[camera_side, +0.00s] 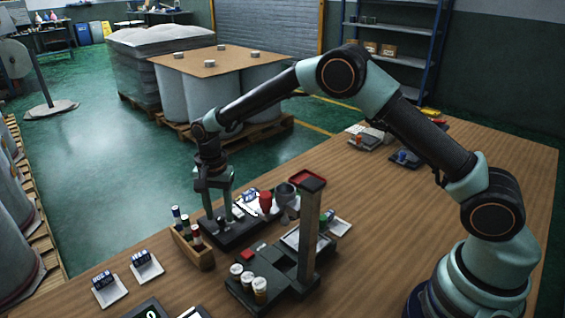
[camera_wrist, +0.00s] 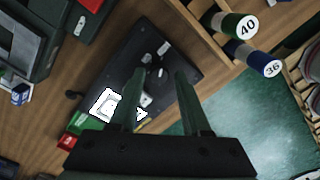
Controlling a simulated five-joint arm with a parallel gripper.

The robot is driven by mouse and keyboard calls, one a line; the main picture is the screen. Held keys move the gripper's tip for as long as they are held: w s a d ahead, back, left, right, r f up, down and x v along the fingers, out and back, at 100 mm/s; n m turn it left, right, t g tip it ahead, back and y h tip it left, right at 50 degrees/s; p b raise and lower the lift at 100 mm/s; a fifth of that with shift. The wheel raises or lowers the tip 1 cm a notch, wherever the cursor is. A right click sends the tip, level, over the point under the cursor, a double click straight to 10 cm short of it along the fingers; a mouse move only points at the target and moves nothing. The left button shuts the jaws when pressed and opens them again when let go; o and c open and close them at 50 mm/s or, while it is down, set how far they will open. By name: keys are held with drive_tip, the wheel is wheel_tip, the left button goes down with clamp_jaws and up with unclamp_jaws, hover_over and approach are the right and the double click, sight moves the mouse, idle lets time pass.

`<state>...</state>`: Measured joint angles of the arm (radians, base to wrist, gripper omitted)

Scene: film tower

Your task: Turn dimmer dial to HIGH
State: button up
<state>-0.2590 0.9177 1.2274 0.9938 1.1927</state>
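A dark panel (camera_wrist: 118,75) lies on the wooden table and also shows in the side view (camera_side: 240,237). In the wrist view, a small dark knob with pale marks (camera_wrist: 147,58), apparently the dimmer dial, sits on it near my fingertips. The marks are too small to read, so I cannot tell its setting. White labels (camera_wrist: 106,104) are on the panel nearer the palm. My gripper (camera_wrist: 163,74) points down over the panel, its two fingers apart with nothing clearly between them. In the side view, my gripper (camera_side: 222,217) hides the dial.
A wooden rack (camera_side: 190,246) of numbered film rolls stands close to the panel's left. A red cup (camera_side: 265,202) and a grey cup (camera_side: 285,194) stand behind it. A dark device with an upright post (camera_side: 309,235) is to the right. White-lidded canisters (camera_side: 260,285) stand in front.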

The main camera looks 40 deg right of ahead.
idle(0.3)
wheel_tip(320, 180, up, 12)
idle(0.5)
wheel_tip(320, 180, up, 6)
drive_tip(key=n+t, duration=0.1)
drive_tip(key=n, duration=0.1)
hover_over(221, 216)
drive_tip(key=s+d, duration=0.4)
drive_tip(key=s+d+r+n+t, duration=0.2)
drive_tip(key=s+d+r+n, duration=0.25)
drive_tip(key=s, duration=0.25)
drive_tip(key=s+d+f+n+t, duration=0.2)
drive_tip(key=s+d+n, duration=0.2)
drive_tip(key=s, duration=0.7)
drive_tip(key=shift+s+d+t, duration=0.15)
drive_tip(key=shift+d+t, duration=0.15)
drive_tip(key=shift+d, duration=0.05)
